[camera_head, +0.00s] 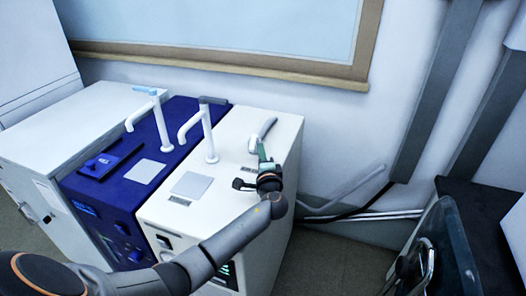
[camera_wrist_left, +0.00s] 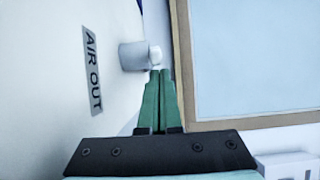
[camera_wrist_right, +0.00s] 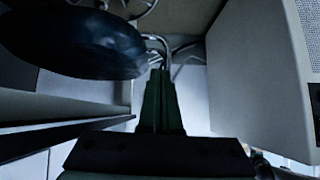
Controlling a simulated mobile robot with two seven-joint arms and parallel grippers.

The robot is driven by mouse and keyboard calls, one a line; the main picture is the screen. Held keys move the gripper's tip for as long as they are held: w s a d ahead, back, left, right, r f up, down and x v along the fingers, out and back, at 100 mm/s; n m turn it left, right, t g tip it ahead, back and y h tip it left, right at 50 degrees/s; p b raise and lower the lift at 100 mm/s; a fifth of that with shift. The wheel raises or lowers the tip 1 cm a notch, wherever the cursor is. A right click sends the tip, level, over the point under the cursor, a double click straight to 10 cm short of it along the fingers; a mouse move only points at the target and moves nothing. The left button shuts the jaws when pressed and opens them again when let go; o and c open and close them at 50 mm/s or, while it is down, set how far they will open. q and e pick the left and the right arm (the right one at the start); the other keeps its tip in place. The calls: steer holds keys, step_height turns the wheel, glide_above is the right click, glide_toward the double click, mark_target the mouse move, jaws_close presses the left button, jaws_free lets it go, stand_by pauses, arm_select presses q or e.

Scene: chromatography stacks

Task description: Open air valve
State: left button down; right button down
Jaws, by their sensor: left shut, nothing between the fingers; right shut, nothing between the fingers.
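The air valve (camera_head: 265,129) is a pale grey fitting on top of the white cabinet, near its right edge. In the left wrist view the valve (camera_wrist_left: 132,56) shows as a grey cylinder with a small white end, beside a printed AIR OUT label (camera_wrist_left: 92,70). My left gripper (camera_head: 262,148) is shut and empty, its green fingers at the near side of the valve. In the left wrist view the fingertips (camera_wrist_left: 160,73) are right by the white end; I cannot tell whether they touch. My right gripper (camera_wrist_right: 163,73) is shut and empty, away from the valve.
The white cabinet (camera_head: 235,180) stands beside a blue cabinet (camera_head: 130,190), each with a curved spout. A window (camera_head: 230,28) is behind. A dark rounded seat or back (camera_head: 445,250) is at the right. Pipes (camera_head: 350,212) run along the wall.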

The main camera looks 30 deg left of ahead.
arm_select(q)
steer(key=shift+a, duration=0.1)
steer(key=shift+s+a+m+t+h+p, duration=0.35)
steer(key=shift+m+t+h, duration=0.25)
steer(key=shift+h, duration=0.1)
steer(key=shift+s+a+h, duration=0.15)
steer(key=shift+s+h, duration=0.05)
steer(key=shift+h, duration=0.1)
steer(key=shift+s+a, duration=0.2)
steer(key=shift+a, duration=0.1)
